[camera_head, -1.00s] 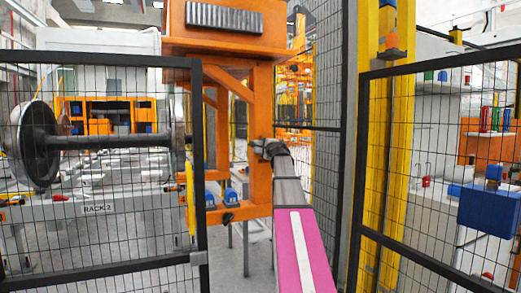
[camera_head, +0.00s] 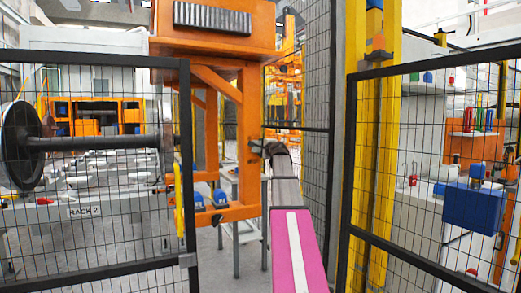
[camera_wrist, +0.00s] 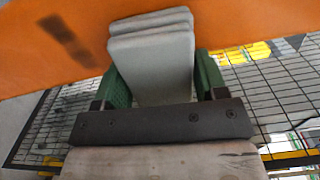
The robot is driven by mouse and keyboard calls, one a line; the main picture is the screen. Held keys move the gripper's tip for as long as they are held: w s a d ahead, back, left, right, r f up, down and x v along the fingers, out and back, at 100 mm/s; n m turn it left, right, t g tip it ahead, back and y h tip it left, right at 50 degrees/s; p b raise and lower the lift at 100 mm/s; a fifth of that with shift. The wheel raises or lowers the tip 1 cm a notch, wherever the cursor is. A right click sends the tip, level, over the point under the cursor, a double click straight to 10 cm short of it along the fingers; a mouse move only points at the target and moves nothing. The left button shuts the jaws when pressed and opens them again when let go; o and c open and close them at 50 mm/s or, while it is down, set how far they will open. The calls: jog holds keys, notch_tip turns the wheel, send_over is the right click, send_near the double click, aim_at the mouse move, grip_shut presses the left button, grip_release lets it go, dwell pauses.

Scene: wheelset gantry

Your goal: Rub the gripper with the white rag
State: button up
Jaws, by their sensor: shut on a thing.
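The white rag (camera_wrist: 152,62), a folded pale grey-white pad, sits between the two green fingers of my gripper (camera_wrist: 160,85) in the wrist view. My gripper is shut on it. The rag's far end overlaps a large orange surface (camera_wrist: 240,22); I cannot tell if it touches. A dark smudge (camera_wrist: 66,42) is on that surface, left of the rag. In the head view, the orange gantry gripper (camera_head: 249,110) stands in the middle, with a ribbed dark block on its top body. My gripper (camera_head: 262,147) is at its right upright; the rag is too small to make out there.
Black mesh fence panels stand on the left (camera_head: 100,58) and right (camera_head: 440,70), with an opening between them. A yellow post (camera_head: 375,150) is right of my arm. A wheelset (camera_head: 22,145) is behind the left fence. A blue box (camera_head: 472,207) hangs at the right fence.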

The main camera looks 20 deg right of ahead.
aim_at(245, 142)
jog(key=shift+w+r, duration=0.15)
jog(key=shift+r, duration=1.2)
jog(key=shift+s+a, duration=0.2)
jog(key=shift+a, duration=1.8)
jog(key=shift+s+a, duration=0.15)
jog(key=shift+a, duration=1.85)
jog(key=s, duration=0.6)
jog(key=shift+d, duration=0.1)
jog(key=shift+s, duration=1.5)
jog(key=shift+f, duration=0.15)
